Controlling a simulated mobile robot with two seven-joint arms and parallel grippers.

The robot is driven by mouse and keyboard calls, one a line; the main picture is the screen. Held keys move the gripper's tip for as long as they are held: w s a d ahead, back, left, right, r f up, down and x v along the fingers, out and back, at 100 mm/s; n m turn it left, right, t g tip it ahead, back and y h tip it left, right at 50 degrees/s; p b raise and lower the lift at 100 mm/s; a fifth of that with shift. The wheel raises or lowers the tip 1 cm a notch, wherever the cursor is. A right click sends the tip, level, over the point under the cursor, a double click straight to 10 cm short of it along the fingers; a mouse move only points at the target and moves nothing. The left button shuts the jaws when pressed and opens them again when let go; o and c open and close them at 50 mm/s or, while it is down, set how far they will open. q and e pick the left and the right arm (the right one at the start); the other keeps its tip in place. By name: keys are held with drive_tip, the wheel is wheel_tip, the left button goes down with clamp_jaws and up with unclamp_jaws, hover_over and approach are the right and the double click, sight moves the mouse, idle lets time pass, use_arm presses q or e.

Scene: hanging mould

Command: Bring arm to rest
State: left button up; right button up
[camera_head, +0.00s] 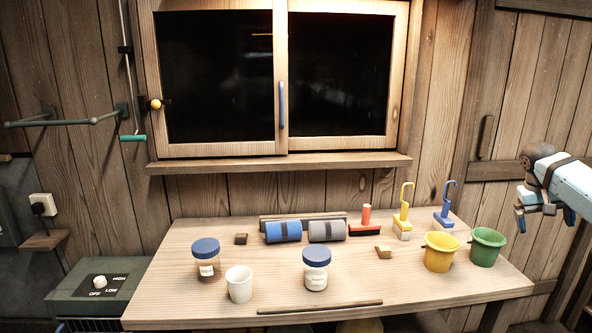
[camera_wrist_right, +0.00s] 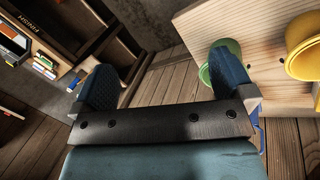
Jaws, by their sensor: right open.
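My right gripper (camera_head: 543,211) is at the right edge of the head view, beside and above the right end of the wooden table (camera_head: 420,298). In the right wrist view its two dark fingers (camera_wrist_right: 165,88) stand wide apart with nothing between them. The green bucket (camera_head: 487,247) is the closest thing to it on the table, and the two are apart. The green bucket also shows behind the right finger in the wrist view (camera_wrist_right: 232,50). My left gripper is not in either view.
The table holds a yellow bucket (camera_head: 440,252), two blue-lidded jars (camera_head: 206,262) (camera_head: 316,272), a white cup (camera_head: 239,285), blue and grey rolls (camera_head: 283,231) (camera_head: 327,231), a red-handled brush (camera_head: 365,222) and hooked tools (camera_head: 403,222) (camera_head: 444,214). A window (camera_head: 282,80) is behind. A heater-like box (camera_head: 99,288) stands left.

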drive_tip(key=s+a+f+n+t+h, duration=0.1)
drive_tip(key=s+a+f+n+t, duration=0.15)
drive_tip(key=f, duration=0.95)
drive_tip(key=s+a+f+n+t, duration=0.2)
drive_tip(key=a+f+n, duration=0.1)
drive_tip(key=f, duration=0.9)
drive_tip(key=s+a+f+n+t+y, duration=0.2)
drive_tip(key=s+a+f+n+t, duration=0.2)
drive_tip(key=s+a+f+n, duration=0.55)
drive_tip(key=s+a+f+n+t+y, duration=0.1)
drive_tip(key=s+a+f+y, duration=0.1)
drive_tip(key=s+a, duration=0.5)
drive_tip(key=s+a+f+t+y, duration=0.1)
drive_tip(key=s+a+y, duration=0.2)
drive_tip(key=s, duration=0.8)
drive_tip(key=a+f+m+t, duration=0.2)
drive_tip(key=a+m, duration=0.6)
drive_tip(key=a, duration=1.3)
use_arm(q)
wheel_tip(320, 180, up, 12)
drive_tip(key=p, duration=1.4)
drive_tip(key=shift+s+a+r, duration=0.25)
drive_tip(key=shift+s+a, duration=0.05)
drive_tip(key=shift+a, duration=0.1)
use_arm(e)
wheel_tip(320, 180, up, 13)
drive_tip(key=s, duration=0.1)
drive_tip(key=shift+s+y, duration=0.2)
drive_tip(key=shift+y, duration=0.2)
